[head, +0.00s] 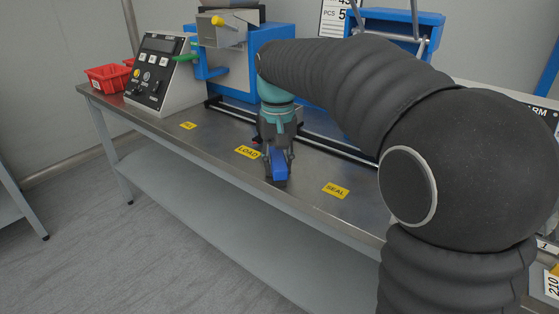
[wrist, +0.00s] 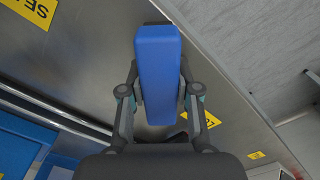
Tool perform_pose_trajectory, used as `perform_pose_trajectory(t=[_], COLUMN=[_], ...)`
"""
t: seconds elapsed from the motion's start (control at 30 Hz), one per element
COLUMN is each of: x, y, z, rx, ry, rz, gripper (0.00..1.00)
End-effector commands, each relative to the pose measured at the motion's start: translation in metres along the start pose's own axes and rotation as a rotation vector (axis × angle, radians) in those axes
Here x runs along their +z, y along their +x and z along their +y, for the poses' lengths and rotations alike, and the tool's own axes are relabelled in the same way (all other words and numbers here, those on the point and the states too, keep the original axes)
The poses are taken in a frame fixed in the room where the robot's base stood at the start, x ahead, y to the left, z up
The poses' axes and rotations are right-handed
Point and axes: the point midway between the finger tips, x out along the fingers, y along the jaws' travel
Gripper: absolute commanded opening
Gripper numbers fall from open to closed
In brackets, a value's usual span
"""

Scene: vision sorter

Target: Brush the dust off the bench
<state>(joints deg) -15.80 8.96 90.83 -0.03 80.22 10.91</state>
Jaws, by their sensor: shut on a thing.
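My gripper (head: 278,153) points down over the steel bench (head: 222,128), between the LOAD and SEAL labels. It is shut on a blue brush (head: 279,168), with one finger on each side. In the wrist view the brush's long blue back (wrist: 158,70) fills the middle, with dark edges showing beneath it. The brush is at or just above the bench top; I cannot tell whether it touches. No dust can be made out on the bench in either view.
A yellow LOAD label (head: 247,152) and a SEAL label (head: 336,190) lie on the bench. A dark rail (head: 318,140) and blue machine (head: 267,45) stand behind. A control box (head: 161,72) and red bins (head: 105,78) are at the left. The front edge is close to the brush.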

Motion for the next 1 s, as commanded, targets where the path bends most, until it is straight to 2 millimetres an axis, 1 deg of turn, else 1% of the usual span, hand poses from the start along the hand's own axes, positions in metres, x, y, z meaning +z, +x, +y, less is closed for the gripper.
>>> perform_pose_trajectory(t=[0.17,0.23,0.27,0.3,0.33,0.9,1.0], x=[0.002,0.002,0.001,0.001,0.001,0.001,0.001], y=[0.000,-0.002,-0.006,-0.018,-0.025,-0.075,-0.081], z=[-0.008,-0.007,-0.007,-0.007,-0.007,-0.002,-0.002], rx=[0.000,0.000,-0.001,-0.001,-0.001,0.000,0.000], ry=[0.005,0.007,0.008,0.008,0.009,0.016,0.017], rz=[-0.003,-0.002,0.001,0.003,0.004,0.001,0.001], gripper=[0.00,0.00,0.00,0.00,0.00,0.00,0.00])
